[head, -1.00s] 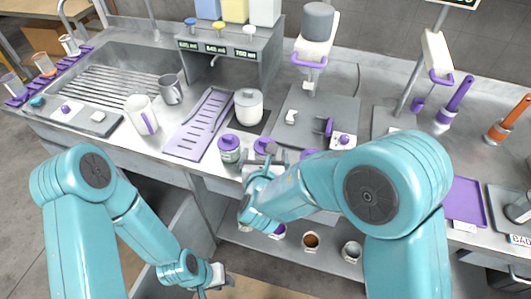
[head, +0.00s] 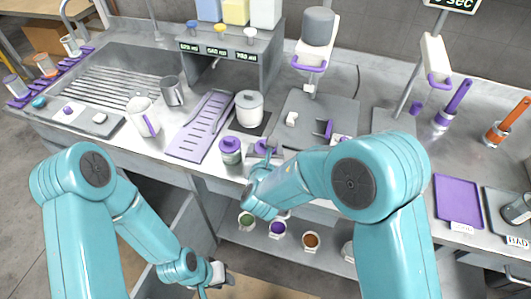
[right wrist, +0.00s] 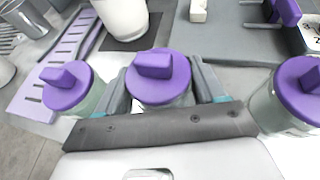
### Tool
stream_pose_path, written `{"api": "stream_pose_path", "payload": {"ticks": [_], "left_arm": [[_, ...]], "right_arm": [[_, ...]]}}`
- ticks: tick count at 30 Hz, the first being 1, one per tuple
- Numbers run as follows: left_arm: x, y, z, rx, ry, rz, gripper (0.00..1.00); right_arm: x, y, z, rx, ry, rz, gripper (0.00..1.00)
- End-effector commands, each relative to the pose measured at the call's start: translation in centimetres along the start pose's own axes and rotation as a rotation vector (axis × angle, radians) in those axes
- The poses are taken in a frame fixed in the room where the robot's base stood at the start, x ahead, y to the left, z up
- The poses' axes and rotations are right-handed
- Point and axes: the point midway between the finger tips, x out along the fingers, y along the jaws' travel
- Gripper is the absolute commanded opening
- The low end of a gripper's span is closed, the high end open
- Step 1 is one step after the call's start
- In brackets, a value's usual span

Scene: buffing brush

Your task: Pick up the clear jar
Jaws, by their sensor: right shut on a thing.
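A jar with a purple knobbed lid (right wrist: 160,78) stands between the fingers of my right gripper (right wrist: 163,92) in the right wrist view. The fingers are shut on its sides, and its pale body is mostly hidden below the lid. Its lid shows in the head view (head: 263,147) just beyond my right gripper. A similar jar (head: 230,150) stands to its left, with a purple lid also seen in the right wrist view (right wrist: 68,88). A third, clear-walled jar (right wrist: 268,108) stands to the right. My left gripper (head: 220,277) hangs low before the counter, its fingers too small to read.
A purple slotted rack (head: 200,125) and a white pot (head: 249,108) lie behind the jars. A grey scale-like plate with a purple clip (head: 326,128) is to the right. Cups with coloured contents (head: 277,228) stand on the lower shelf. A purple tray (head: 460,200) lies far right.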

Motion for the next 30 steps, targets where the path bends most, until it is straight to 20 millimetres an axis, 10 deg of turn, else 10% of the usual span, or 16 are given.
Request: {"api": "stream_pose_path", "payload": {"ticks": [7, 21, 30], "left_arm": [[0.3, -0.1, 0.0, 0.0, 0.0, 0.0, 0.31], [-0.1, 0.0, 0.0, 0.0, 0.0, 0.0, 0.31], [-1.2, 0.4, 0.0, 0.0, 0.0, 0.0, 0.31]], "right_arm": [[-1.3, 0.1, 3.3, 0.005, -0.009, 0.002, 0.31], [-6.6, 0.0, 16.0, 0.005, -0.006, 0.002, 0.31], [-8.1, 0.0, 19.4, 0.002, -0.004, 0.001, 0.31]]}}
